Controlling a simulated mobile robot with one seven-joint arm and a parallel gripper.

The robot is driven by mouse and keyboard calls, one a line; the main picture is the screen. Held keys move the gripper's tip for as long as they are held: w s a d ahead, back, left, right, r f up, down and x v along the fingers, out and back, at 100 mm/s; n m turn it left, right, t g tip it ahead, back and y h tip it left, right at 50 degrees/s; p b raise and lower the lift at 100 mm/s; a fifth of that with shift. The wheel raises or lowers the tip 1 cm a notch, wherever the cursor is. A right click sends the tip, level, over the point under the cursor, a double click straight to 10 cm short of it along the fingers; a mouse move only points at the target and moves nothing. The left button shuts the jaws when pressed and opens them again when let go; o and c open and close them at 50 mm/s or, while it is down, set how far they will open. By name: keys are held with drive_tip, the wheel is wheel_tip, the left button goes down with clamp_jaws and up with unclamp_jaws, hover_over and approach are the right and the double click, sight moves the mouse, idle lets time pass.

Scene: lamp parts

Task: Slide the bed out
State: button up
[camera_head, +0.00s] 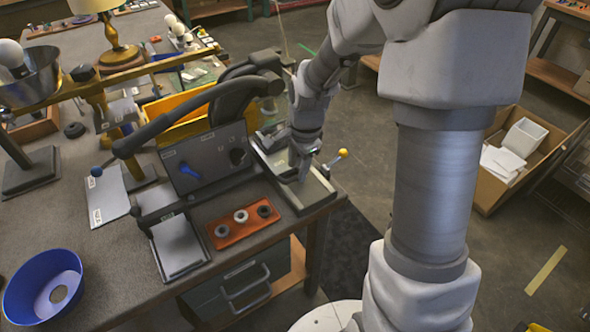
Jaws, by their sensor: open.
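A grey bench machine stands on the table's right part, with a dark upright panel (207,158) and a long black lever arm (190,112). At its right side is a low, pale, tray-like bed (312,194) in a dark frame, close to the table's right edge. A lever with a yellow knob (342,153) sticks out beside the bed. My gripper (303,174) points down over the bed, with its jaws open. I cannot tell whether its fingertips touch the bed, and my arm's wrist hides part of it.
An orange tray with several rings (240,224) and a flat grey plate (178,246) lie in front of the machine. A blue bowl (45,287) is at front left. A yellow bin (190,112) stands behind the panel.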

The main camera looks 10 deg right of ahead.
drive_tip(key=shift+w+a+f, duration=0.1)
drive_tip(key=shift+w+f, duration=0.05)
drive_tip(key=shift+f, duration=0.55)
drive_tip(key=shift+w+f, duration=0.1)
drive_tip(key=shift+f, duration=0.55)
drive_tip(key=shift+c, duration=0.3)
clamp_jaws()
